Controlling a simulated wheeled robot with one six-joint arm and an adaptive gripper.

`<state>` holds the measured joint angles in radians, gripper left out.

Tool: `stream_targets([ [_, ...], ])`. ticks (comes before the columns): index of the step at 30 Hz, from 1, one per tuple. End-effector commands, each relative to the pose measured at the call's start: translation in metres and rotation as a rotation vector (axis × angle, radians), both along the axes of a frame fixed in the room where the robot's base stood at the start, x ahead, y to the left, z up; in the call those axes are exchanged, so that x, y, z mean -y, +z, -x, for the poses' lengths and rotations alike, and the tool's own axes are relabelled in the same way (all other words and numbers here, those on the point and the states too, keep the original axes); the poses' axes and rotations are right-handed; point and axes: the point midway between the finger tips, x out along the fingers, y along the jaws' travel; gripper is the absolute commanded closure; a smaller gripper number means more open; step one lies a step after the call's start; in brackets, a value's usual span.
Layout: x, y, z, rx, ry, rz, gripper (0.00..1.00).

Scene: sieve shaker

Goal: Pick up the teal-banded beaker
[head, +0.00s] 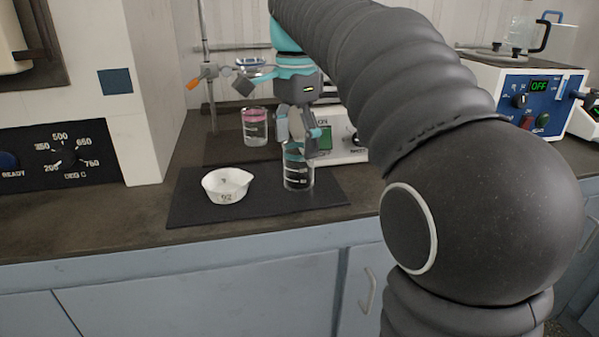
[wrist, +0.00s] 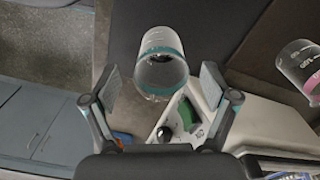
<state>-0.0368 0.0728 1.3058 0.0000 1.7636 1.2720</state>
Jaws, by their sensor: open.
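The teal-banded beaker (head: 298,178) is clear glass with white marks. It stands upright on the black mat (head: 190,207) at the front of the bench. My gripper (head: 304,138) points down just above and around its top, and hides part of it. In the wrist view, my gripper (wrist: 162,82) is open. One finger is on each side of the teal-banded beaker (wrist: 160,62), with a gap on both sides. Its teal rim is towards the camera, and it looks empty.
A white dish (head: 227,186) sits on the mat, left of the beaker. A pink-banded beaker (head: 255,128) stands behind, under a stand with a clamp. A white instrument (head: 345,142) is close behind the beaker. A blue device (head: 530,100) is at the right.

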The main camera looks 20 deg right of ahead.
Motion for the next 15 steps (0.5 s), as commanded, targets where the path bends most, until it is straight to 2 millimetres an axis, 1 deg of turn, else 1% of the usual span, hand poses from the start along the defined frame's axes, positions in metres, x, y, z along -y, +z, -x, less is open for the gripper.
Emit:
stream_targets([
  [1, 0.000, -0.005, 0.000, 0.000, 0.000, 0.000, 0.14],
  [5, 0.001, -0.010, 0.000, 0.000, 0.000, 0.000, 0.14],
  [7, 0.002, -0.017, -0.001, -0.002, -0.001, 0.000, 0.14],
  [12, 0.007, -0.041, -0.003, -0.002, -0.001, 0.000, 0.14],
  [15, 0.006, -0.052, -0.003, -0.001, 0.001, 0.000, 0.14],
])
